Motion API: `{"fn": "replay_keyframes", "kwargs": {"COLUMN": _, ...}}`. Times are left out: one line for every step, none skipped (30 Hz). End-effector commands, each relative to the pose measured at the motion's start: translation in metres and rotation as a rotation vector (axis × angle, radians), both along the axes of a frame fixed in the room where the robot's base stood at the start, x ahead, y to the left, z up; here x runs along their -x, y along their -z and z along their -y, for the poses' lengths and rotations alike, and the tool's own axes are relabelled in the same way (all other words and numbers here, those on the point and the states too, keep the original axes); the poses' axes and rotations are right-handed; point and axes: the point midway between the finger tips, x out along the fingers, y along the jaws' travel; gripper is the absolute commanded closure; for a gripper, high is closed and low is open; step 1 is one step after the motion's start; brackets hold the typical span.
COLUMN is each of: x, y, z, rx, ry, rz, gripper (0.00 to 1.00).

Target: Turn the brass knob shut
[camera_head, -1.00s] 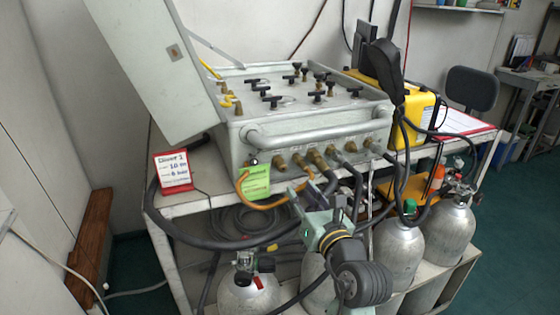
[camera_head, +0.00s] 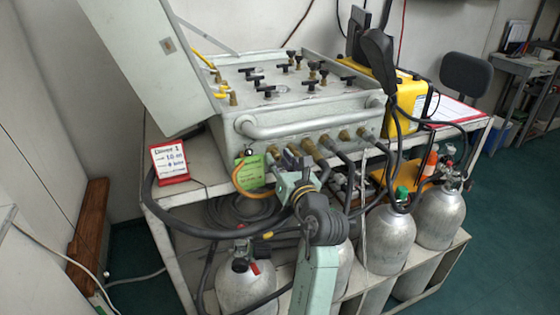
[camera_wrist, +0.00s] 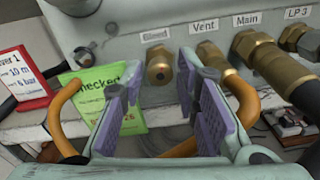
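The brass knob (camera_wrist: 159,70) sits on the grey panel front below the "Bleed" label (camera_wrist: 155,35) in the wrist view. It is a short round fitting with a hole in its face. My gripper (camera_wrist: 158,82) is open, its two purple-padded fingers left and right of the knob in the picture. I cannot tell whether the fingertips reach past its face; nothing shows as gripped. In the head view my gripper (camera_head: 288,160) is at the panel's lower front edge and hides the knob.
Brass fittings labelled Vent (camera_wrist: 211,58) and Main (camera_wrist: 258,52) stand close to the right. A green tag (camera_wrist: 105,95) hangs close on the left, by an orange hose (camera_wrist: 62,110). A red-framed sign (camera_head: 170,162) stands on the bench. Gas cylinders (camera_head: 388,240) stand below.

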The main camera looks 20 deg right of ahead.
Motion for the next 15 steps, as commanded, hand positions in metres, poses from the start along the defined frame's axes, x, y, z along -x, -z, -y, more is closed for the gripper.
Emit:
{"fn": "replay_keyframes", "kwargs": {"x": 0.0001, "y": 0.0, "z": 0.0, "rx": 0.0, "ry": 0.0, "rz": 0.0, "gripper": 0.75}}
{"fn": "replay_keyframes", "kwargs": {"x": 0.0002, "y": -0.0001, "z": 0.0, "rx": 0.0, "ry": 0.0, "rz": 0.0, "gripper": 0.77}}
{"fn": "replay_keyframes", "kwargs": {"x": 0.0002, "y": -0.0001, "z": 0.0, "rx": 0.0, "ry": 0.0, "rz": 0.0, "gripper": 0.79}}
{"fn": "replay_keyframes", "kwargs": {"x": 0.0003, "y": -0.0001, "z": 0.0, "rx": 0.0, "ry": 0.0, "rz": 0.0, "gripper": 0.81}}
{"fn": "replay_keyframes", "kwargs": {"x": 0.0003, "y": -0.0001, "z": 0.0001, "rx": 0.0, "ry": 0.0, "rz": 0.0, "gripper": 0.83}}
{"fn": "replay_keyframes", "kwargs": {"x": 0.0003, "y": -0.0001, "z": 0.0001, "rx": 0.0, "ry": 0.0, "rz": 0.0, "gripper": 0.86}}
{"fn": "replay_keyframes", "kwargs": {"x": 0.0003, "y": -0.0001, "z": 0.0001, "rx": 0.0, "ry": 0.0, "rz": 0.0, "gripper": 0.88}}
{"fn": "replay_keyframes", "kwargs": {"x": 0.0004, "y": -0.0001, "z": 0.0001, "rx": 0.0, "ry": 0.0, "rz": 0.0, "gripper": 0.9}}
{"fn": "replay_keyframes", "kwargs": {"x": 0.0004, "y": -0.0001, "z": 0.0001, "rx": 0.0, "ry": 0.0, "rz": 0.0, "gripper": 0.93}}
{"fn": "replay_keyframes", "kwargs": {"x": 0.0004, "y": -0.0001, "z": 0.0001, "rx": 0.0, "ry": 0.0, "rz": 0.0, "gripper": 0.95}}
{"fn": "replay_keyframes", "kwargs": {"x": 0.0004, "y": -0.0001, "z": 0.0001, "rx": 0.0, "ry": 0.0, "rz": 0.0, "gripper": 0.97}}
{"fn": "replay_keyframes", "kwargs": {"x": 0.0004, "y": -0.0001, "z": 0.0001, "rx": 0.0, "ry": 0.0, "rz": 0.0, "gripper": 0.99}}
{"fn": "replay_keyframes", "kwargs": {"x": 0.0005, "y": -0.0001, "z": 0.0001, "rx": 0.0, "ry": 0.0, "rz": 0.0, "gripper": 1.0}}
{"fn": "replay_keyframes", "kwargs": {"x": 0.0005, "y": -0.0001, "z": 0.0001, "rx": 0.0, "ry": 0.0, "rz": 0.0, "gripper": 1.0}}
{"fn": "replay_keyframes", "kwargs": {"x": 0.0005, "y": -0.0001, "z": 0.0001, "rx": 0.0, "ry": 0.0, "rz": 0.0, "gripper": 1.0}}
